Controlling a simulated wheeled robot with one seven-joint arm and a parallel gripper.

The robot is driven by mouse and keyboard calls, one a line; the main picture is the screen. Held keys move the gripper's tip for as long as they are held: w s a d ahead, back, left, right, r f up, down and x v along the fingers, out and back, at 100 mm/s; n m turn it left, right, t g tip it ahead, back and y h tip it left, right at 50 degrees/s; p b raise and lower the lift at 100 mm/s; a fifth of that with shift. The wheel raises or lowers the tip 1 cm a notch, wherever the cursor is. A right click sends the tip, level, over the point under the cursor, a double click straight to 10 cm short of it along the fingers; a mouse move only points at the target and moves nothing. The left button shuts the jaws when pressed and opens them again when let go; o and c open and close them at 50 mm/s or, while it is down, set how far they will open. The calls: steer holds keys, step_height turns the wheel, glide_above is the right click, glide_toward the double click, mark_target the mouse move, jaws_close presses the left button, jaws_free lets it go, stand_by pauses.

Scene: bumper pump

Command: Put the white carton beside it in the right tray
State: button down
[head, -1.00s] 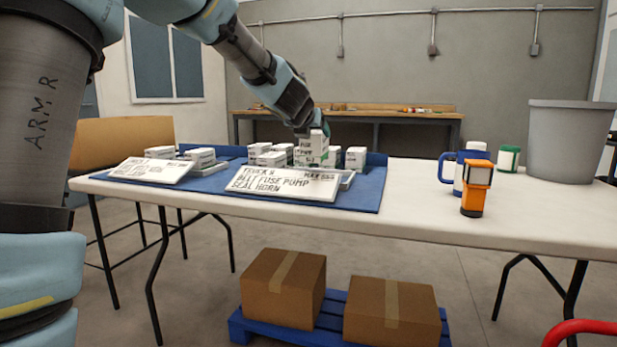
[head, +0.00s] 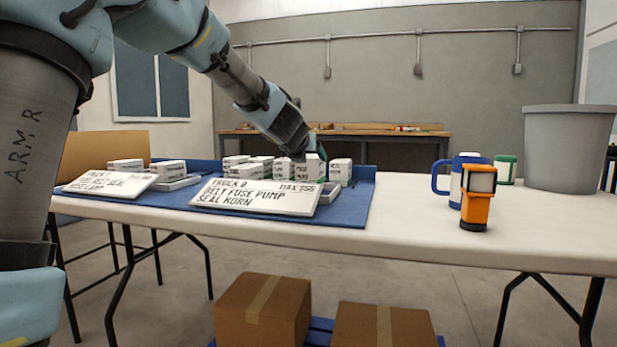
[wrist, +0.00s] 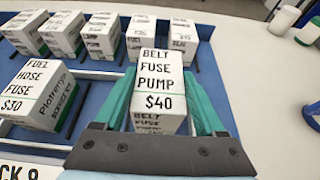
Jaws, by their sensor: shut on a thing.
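My gripper (wrist: 165,108) is shut on a white carton (wrist: 160,72) marked BELT FUSE PUMP $40, with a teal finger on each side. In the head view the held carton (head: 312,168) is low among other cartons, over or in the right tray (head: 330,193). The sign in front hides most of that tray, and I cannot tell whether the carton touches its floor. A white carton marked FUEL HOSE FUSE $30 (wrist: 42,93) stands to the left of the held one, apart from it, in the wrist view.
Several white cartons (wrist: 102,36) stand in a row behind. A lettered sign (head: 255,196) leans before the right tray; another sign (head: 108,183) and the left tray (head: 178,184) are farther left. An orange device (head: 477,200), blue mug (head: 450,178) and grey bin (head: 568,150) stand right.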

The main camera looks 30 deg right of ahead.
mark_target(309, 167)
step_height(309, 167, down, 4)
steer(key=shift+r+b, duration=0.25)
steer(key=shift+b, duration=0.7)
steer(key=shift+r, duration=0.15)
jaws_free()
steer(key=shift+a, duration=0.1)
steer(key=b+v, duration=0.1)
steer(key=v, duration=1.1)
steer(key=shift+b, duration=0.35)
